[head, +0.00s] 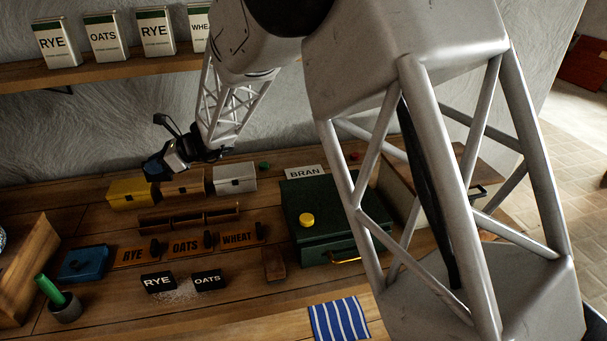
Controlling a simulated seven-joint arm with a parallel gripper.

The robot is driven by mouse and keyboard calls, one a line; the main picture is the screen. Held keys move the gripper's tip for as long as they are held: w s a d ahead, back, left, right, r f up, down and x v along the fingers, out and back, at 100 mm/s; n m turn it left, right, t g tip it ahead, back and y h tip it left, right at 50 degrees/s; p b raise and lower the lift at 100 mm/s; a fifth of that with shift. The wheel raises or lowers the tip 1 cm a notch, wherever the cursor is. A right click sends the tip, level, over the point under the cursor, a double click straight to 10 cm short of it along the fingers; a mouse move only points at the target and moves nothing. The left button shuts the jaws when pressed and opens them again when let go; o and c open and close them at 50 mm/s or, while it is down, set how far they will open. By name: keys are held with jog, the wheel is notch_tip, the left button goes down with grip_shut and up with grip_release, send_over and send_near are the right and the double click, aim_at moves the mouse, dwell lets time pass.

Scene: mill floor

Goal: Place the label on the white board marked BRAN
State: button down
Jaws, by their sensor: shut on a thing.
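The white board marked BRAN (305,172) stands behind the green box at the right of the bench; part of its lower edge is hidden. Two black labels, RYE (158,282) and OATS (207,280), are at the front middle of the bench. I see no label marked BRAN apart from the board. My gripper (170,163) is at the back left, just above the yellow and brown boxes and well left of the board.
A yellow box (130,193), brown box (182,188) and white box (234,178) line the back. The green box (325,245) has a yellow knob. Wooden RYE, OATS and WHEAT plaques (186,246) lie in front of a divided tray (188,220). My arm blocks the right side.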

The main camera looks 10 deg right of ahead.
jog(key=w+d+m+t, duration=0.1)
jog(key=w+d, duration=0.6)
jog(key=d, duration=0.6)
jog(key=m+t, duration=0.2)
jog(key=t, duration=0.1)
send_over(305, 173)
jog(key=shift+h, duration=0.4)
jog(key=shift+f, duration=2.65)
jog(key=shift+f, duration=0.1)
jog(key=shift+f, duration=3)
jog(key=shift+f, duration=1.85)
